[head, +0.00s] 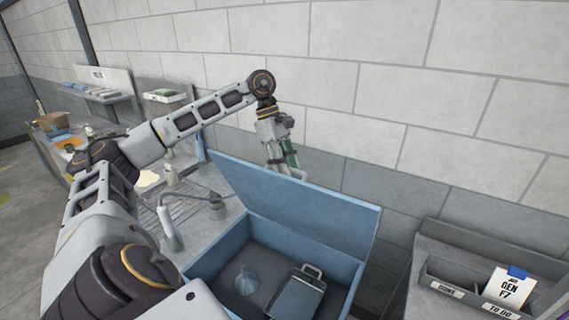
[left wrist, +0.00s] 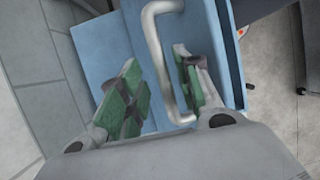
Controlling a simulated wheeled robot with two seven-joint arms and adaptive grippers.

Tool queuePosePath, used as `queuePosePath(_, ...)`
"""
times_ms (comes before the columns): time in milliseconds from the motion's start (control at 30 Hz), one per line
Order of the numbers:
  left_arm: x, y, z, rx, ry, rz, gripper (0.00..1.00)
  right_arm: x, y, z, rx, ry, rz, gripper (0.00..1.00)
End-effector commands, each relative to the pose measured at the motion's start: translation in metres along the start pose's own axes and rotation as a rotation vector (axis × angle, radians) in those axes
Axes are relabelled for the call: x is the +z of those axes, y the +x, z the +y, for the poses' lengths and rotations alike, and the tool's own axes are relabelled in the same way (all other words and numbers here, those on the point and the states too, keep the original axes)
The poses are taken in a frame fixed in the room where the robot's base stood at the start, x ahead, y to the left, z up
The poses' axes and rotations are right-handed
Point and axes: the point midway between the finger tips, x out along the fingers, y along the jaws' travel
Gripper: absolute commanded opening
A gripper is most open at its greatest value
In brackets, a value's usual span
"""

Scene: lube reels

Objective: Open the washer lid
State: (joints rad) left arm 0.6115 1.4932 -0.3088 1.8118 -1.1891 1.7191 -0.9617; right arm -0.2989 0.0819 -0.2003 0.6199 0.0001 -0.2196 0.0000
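The washer (head: 210,268) is a blue box at the lower middle of the head view. Its blue lid (head: 300,200) stands raised and tilted, so the inside is exposed. My left gripper (head: 283,155) is above and behind the lid's upper edge, its lower part near or behind that edge. In the left wrist view, a pale bar handle (left wrist: 155,45) on the blue lid (left wrist: 105,50) runs between the two green-padded fingers of the left gripper (left wrist: 158,75). The fingers are apart, with gaps visible beside the handle. My right gripper is not in view.
Inside the washer are a grey-blue funnel (head: 246,282) and a dark container (head: 298,293) with a handle. A bottle (head: 170,230) stands left of the washer. Labelled bins (head: 450,278) are at right. A block wall (head: 400,90) is close behind.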

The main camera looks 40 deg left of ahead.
Motion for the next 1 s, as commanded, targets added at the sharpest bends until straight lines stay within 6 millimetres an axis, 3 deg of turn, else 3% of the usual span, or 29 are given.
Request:
queuePosePath(267,0.001,-0.008,0.001,0.002,0.001,-0.001,0.34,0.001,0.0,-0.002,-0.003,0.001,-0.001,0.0)
queuePosePath(1000,0.0,-0.065,0.002,0.002,0.0,-0.002,0.34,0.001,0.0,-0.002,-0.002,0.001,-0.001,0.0)
